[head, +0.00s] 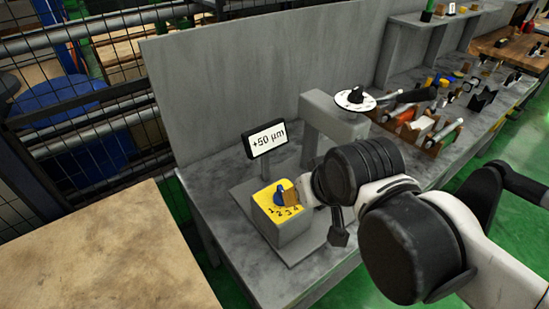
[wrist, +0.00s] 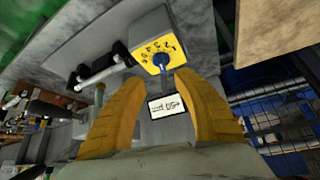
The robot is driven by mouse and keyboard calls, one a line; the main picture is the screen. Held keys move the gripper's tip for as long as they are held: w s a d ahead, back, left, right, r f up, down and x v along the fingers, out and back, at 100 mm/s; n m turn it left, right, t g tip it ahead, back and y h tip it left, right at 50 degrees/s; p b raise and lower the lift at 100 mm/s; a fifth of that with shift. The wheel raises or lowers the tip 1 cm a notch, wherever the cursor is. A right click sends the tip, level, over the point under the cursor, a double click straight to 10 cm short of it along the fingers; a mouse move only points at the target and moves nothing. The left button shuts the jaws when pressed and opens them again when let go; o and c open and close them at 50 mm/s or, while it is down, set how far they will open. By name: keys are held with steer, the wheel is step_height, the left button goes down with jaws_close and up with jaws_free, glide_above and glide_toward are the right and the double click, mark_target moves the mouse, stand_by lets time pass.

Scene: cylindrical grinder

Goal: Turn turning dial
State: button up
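A yellow-faced dial (head: 279,208) with printed numbers and a blue knob (head: 279,195) sits on a grey box on the bench. In the wrist view the yellow face (wrist: 148,48) and blue knob (wrist: 160,61) lie just beyond my fingertips, roughly centred between them. My gripper (wrist: 160,79) is open, its two yellow fingers apart with nothing between them. In the head view my gripper (head: 292,191) is close to the knob from the right, and my wrist hides part of the box. I cannot tell whether a finger touches the knob.
A small display (head: 266,139) reading "+50 µm" stands behind the dial. A grey post (head: 333,121) carries a white round disc (head: 355,101) with a black knob. Tools in wooden holders line the bench to the right. A wire fence (head: 75,110) stands at left.

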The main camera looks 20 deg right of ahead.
steer(key=w+r+g+p, duration=0.1)
steer(key=w+g+p, duration=0.1)
steer(key=w+g, duration=0.35)
steer(key=g+p, duration=0.1)
glide_above(282, 190)
step_height(282, 190, down, 3)
steer(key=shift+f+n, duration=0.2)
steer(key=shift+n, duration=0.1)
step_height(282, 190, down, 10)
steer(key=b, duration=0.3)
steer(key=shift+f+b, duration=0.15)
steer(key=shift+b, duration=0.2)
steer(key=shift+c, duration=0.4)
jaws_close()
